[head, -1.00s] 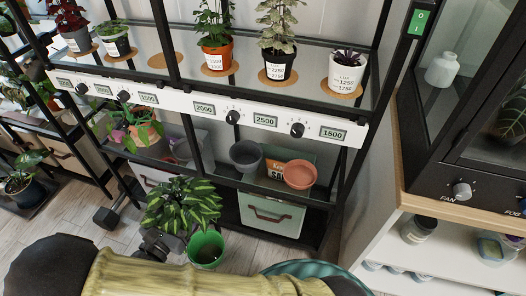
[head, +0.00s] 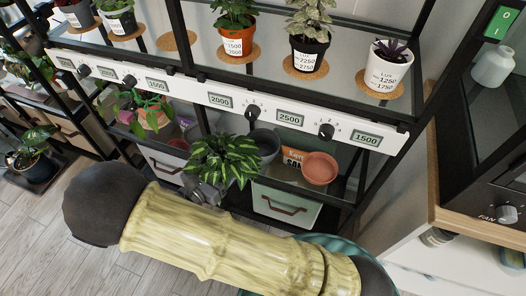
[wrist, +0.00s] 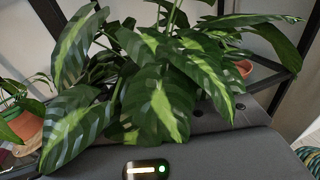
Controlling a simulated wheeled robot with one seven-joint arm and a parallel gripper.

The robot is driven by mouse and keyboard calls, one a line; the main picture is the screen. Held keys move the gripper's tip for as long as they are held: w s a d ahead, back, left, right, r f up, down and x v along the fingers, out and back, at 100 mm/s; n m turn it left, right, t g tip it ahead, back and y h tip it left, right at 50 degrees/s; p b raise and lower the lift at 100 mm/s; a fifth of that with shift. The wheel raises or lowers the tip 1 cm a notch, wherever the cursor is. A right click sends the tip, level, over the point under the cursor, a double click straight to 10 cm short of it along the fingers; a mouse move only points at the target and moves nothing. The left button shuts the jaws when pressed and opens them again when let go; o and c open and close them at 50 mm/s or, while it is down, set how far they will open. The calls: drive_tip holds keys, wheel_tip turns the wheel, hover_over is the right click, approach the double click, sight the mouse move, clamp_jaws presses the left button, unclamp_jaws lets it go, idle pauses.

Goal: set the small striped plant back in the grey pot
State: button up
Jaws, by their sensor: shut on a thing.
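The small striped plant (head: 226,160) has dark green leaves with pale stripes. My gripper (head: 207,190) is shut on it, low under the leaves, and holds it up in front of the lower shelf. The fingertips and the plant's base are hidden by leaves and my arm. In the wrist view the plant (wrist: 150,95) fills the middle, above the dark gripper body. The grey pot (head: 267,147) stands on the lower shelf just behind and right of the plant, partly covered by its leaves. Its inside is mostly hidden.
A green bin (head: 287,204) is below. The upper shelf (head: 340,90) and its dial strip overhang the lower shelf. A leafy plant in a terracotta pot (head: 155,118) stands left.

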drive_tip(key=shift+w+d, duration=0.1)
drive_tip(key=shift+w, duration=0.05)
drive_tip(key=b+x, duration=0.3)
drive_tip(key=x, duration=1.3)
drive_tip(key=shift+w, duration=0.15)
drive_tip(key=f+b, duration=0.1)
drive_tip(key=f, duration=0.1)
drive_tip(key=w+f+b, duration=0.1)
drive_tip(key=shift+w+d+f+b, duration=0.1)
drive_tip(key=shift+d+f+b, duration=0.2)
drive_tip(key=shift+d+b, duration=0.1)
drive_tip(key=shift+f, duration=0.6)
drive_tip(key=o, duration=1.1)
